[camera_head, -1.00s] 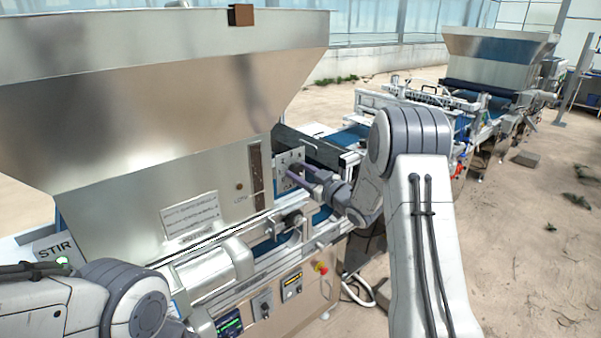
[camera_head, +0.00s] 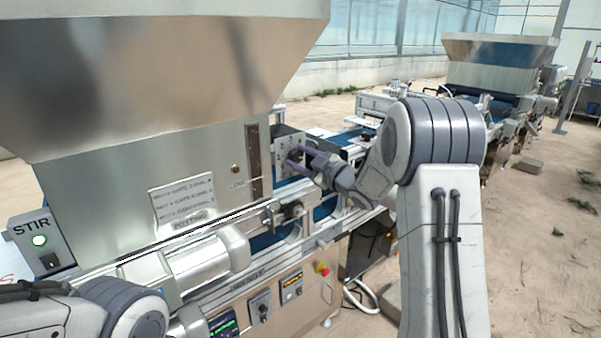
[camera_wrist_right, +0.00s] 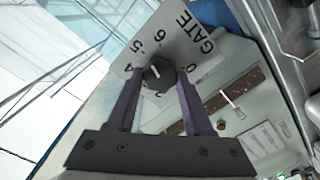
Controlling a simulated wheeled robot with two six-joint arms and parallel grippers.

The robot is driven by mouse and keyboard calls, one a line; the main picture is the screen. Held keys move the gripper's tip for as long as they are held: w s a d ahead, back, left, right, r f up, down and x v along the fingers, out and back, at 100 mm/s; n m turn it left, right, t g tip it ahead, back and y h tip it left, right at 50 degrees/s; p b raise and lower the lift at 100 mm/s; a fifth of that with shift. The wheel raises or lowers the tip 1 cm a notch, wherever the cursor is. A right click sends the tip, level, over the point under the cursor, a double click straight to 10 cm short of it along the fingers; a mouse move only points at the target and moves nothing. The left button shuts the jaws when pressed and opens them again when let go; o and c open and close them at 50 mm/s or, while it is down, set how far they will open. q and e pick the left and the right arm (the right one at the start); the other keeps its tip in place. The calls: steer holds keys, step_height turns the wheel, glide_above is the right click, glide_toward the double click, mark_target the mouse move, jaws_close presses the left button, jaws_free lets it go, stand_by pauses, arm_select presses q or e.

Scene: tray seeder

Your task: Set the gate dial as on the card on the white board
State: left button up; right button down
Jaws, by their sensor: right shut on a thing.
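The gate dial (camera_wrist_right: 160,77) is a dark round knob with a white pointer mark, on a grey plate (camera_wrist_right: 186,45) lettered GATE in the right wrist view. The mark points up-left in the picture, roughly toward the 4 and 5. Some numbers are hidden by the fingers. The plate (camera_head: 281,142) also shows in the head view, on the hopper's right side. My right gripper (camera_head: 297,154) is shut on the dial, one purple finger on each side. My left gripper is out of view; only its arm shows at lower left. I cannot make out the card or the white board.
A small printed sign (camera_head: 183,200) is on the hopper front (camera_head: 110,195); its text is mostly too small to read. A STIR box (camera_head: 38,242) with a green light stands at left. A control panel (camera_head: 262,303) is below. Sandy floor lies open at right.

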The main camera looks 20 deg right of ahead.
steer(key=shift+f+n+b, duration=0.1)
steer(key=shift+n+b, duration=1.6)
steer(key=shift+b, duration=0.3)
steer(key=shift+c, duration=1.5)
jaws_free()
steer(key=b+v, duration=0.1)
steer(key=v, duration=0.9)
steer(key=shift+s+b, duration=0.25)
steer(key=shift+b, duration=0.15)
